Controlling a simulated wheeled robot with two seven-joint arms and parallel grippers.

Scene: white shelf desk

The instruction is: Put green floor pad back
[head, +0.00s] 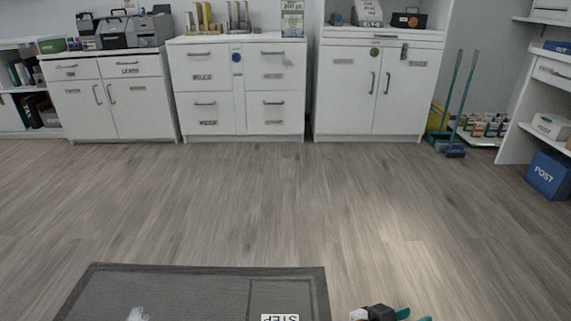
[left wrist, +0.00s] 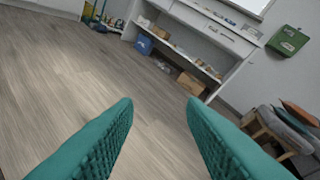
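I see no green floor pad in either view. A dark grey mat (head: 190,290) with a darker border lies on the floor at the bottom of the head view, its near part cut off. An upside-down STEP label (head: 287,317) shows on it. My left gripper (left wrist: 160,110) is open and empty in the left wrist view, its teal fingers wide apart above bare floor. My right gripper is not recognisable in view.
White cabinets (head: 238,90) line the back wall. A broom and dustpan (head: 455,110) stand at the back right, near a blue POST box (head: 548,175). A green box (left wrist: 288,41) hangs on the wall above a cushioned seat (left wrist: 285,125). The middle floor is clear.

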